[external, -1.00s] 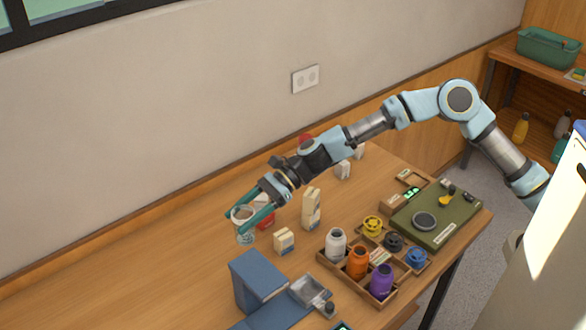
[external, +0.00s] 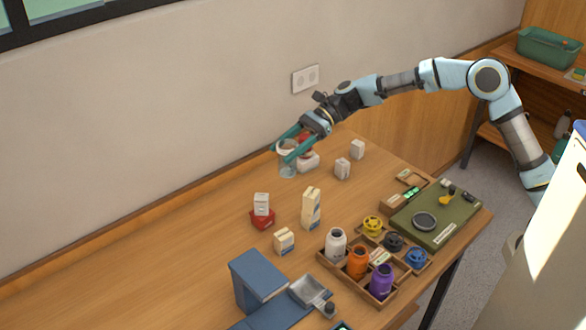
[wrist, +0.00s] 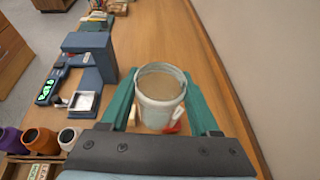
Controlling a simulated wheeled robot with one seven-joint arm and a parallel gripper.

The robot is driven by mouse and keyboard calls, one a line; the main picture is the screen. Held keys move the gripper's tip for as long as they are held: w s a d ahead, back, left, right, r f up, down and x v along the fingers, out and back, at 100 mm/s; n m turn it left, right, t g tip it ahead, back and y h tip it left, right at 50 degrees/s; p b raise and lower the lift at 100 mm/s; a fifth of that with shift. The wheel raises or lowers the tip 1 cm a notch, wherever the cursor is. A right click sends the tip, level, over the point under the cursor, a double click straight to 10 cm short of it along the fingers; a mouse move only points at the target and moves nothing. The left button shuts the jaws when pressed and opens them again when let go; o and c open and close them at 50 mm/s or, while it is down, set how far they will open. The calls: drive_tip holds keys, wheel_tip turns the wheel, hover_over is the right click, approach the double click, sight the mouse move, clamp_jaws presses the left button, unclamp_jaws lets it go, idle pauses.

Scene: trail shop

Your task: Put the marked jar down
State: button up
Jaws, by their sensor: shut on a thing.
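A clear jar with a pale rim (wrist: 160,90) is between the teal fingers of my gripper (wrist: 162,105) in the wrist view. In the external view the jar (external: 288,170) hangs upright from my gripper (external: 288,148), which is shut on it, near the back of the wooden table. The jar looks empty. I cannot make out a mark on it. Whether its base touches the table is hard to tell; it appears a little above it.
On the table (external: 180,262) stand a red block with a white box on it (external: 262,212), a tall cream carton (external: 311,208), small white boxes (external: 342,169), a blue scale-like device (external: 258,280) and a wooden tray of bottles (external: 325,262). White and red items lie close behind the jar. The left of the table is clear.

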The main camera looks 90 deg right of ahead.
drive_tip(key=s+d+r, duration=0.1)
drive_tip(key=s+d, duration=1)
drive_tip(key=s, duration=0.3)
drive_tip(key=s+d+r, duration=0.1)
drive_tip(key=s+d, duration=1)
drive_tip(key=s, duration=0.3)
drive_tip(key=shift+w+a+f+p, duration=0.15)
drive_tip(key=shift+f+p, duration=0.2)
drive_tip(key=shift+f, duration=5.05)
drive_tip(key=shift+a+f+p, duration=0.1)
drive_tip(key=shift+f+p, duration=0.2)
drive_tip(key=shift+f, duration=5.05)
drive_tip(key=shift+f, duration=0.15)
drive_tip(key=o, duration=1.4)
drive_tip(key=shift+o, duration=0.2)
